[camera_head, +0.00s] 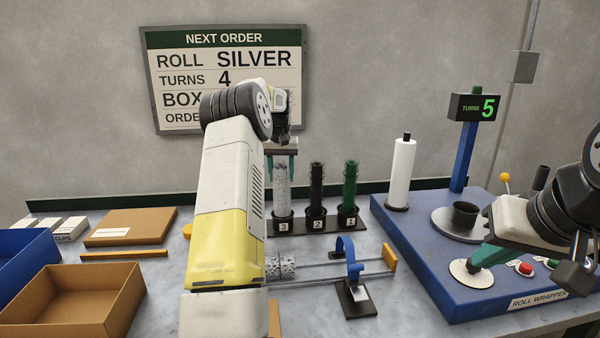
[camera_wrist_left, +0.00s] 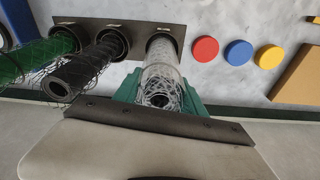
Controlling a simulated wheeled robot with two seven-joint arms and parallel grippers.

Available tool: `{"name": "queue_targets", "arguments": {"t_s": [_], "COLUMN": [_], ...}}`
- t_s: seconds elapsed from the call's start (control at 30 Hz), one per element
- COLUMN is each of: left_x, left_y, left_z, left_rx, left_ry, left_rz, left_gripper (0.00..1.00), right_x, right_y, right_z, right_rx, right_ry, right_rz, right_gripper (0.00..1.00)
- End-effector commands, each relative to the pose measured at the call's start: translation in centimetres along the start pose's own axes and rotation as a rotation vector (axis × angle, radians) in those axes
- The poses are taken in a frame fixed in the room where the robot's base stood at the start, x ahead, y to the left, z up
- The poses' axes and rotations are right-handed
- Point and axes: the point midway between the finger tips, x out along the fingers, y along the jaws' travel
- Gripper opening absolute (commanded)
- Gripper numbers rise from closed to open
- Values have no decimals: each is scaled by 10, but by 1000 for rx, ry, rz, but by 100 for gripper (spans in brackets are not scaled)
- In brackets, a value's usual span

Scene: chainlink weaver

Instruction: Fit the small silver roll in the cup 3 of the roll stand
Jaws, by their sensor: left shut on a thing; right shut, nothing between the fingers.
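The small silver roll (camera_head: 282,188) is a grey mesh cylinder standing upright at cup 3 (camera_head: 283,226) of the roll stand (camera_head: 333,222). Its lower end is in or at the cup mouth; I cannot tell how deep it sits. My left gripper (camera_head: 283,168) is shut on its upper part, with teal fingers on either side. In the left wrist view the silver roll (camera_wrist_left: 161,80) lies between the teal fingers (camera_wrist_left: 160,97), its far end at the cup. My right gripper (camera_head: 478,266) is shut and empty over the blue roll wrapper.
Cup 2 holds a black roll (camera_head: 317,185) and cup 1 a green roll (camera_head: 350,185). A white roll (camera_head: 401,172) stands right of them. Another mesh piece (camera_head: 288,267) lies on rods near a blue arch (camera_head: 346,258). An open cardboard box (camera_head: 75,300) is at front left.

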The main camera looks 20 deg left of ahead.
Motion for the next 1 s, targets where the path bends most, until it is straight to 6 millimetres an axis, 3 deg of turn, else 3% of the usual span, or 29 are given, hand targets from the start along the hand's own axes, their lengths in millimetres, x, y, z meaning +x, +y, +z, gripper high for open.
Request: {"name": "queue_targets", "arguments": {"t_s": [0.1,0.13,0.23,0.63,1.0], "left_x": [0,-1,-1,-6,-65], "left_y": [0,0,0,0,0], "left_z": [0,0,0,-1,-1], "left_rx": [0,0,0,0,1], "left_ry": [1,1,1,2,4], "left_rz": [0,0,0,0,0], "left_gripper": [0,52,72,74,74], "right_x": [0,0,0,0,0], "right_y": [0,0,0,0,0], "right_z": [0,0,0,0,0], "right_rx": [0,0,0,0,0], "right_ry": [0,0,0,0,0], "right_rz": [0,0,0,0,0], "right_gripper": [0,0,0,0,0]}}
